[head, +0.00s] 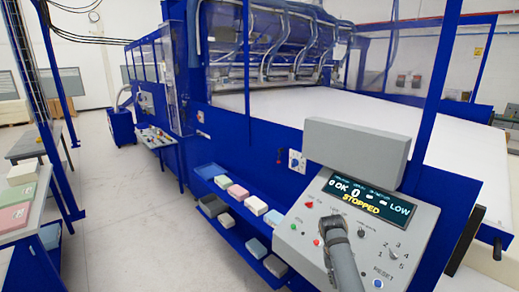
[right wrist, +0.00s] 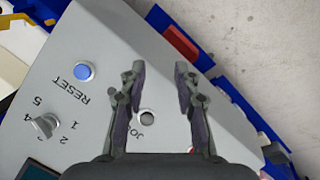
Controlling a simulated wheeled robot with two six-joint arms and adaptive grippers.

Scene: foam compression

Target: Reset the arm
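The grey control panel (head: 420,225) slopes up in front of me; its display (head: 372,198) reads "OK", "0", "LOW" and "STOPPED". My right arm comes in from the bottom, its gripper (head: 331,228) over the panel's left-middle part. In the right wrist view the right gripper (right wrist: 159,72) is open, its two fingers apart with nothing between them. The panel shows beneath it, with a blue RESET button (right wrist: 84,72), a numbered knob (right wrist: 46,125) and a small round control (right wrist: 147,118) with a partly hidden label. I cannot tell whether the gripper touches the panel. My left gripper is out of view.
The blue machine frame (head: 300,145) carries a broad white slab (head: 350,107). Low blue shelves beside the panel hold several coloured blocks, one pink (head: 238,192). A table with stacked foam blocks (head: 15,195) stands at the left. The floor (head: 125,195) between is clear.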

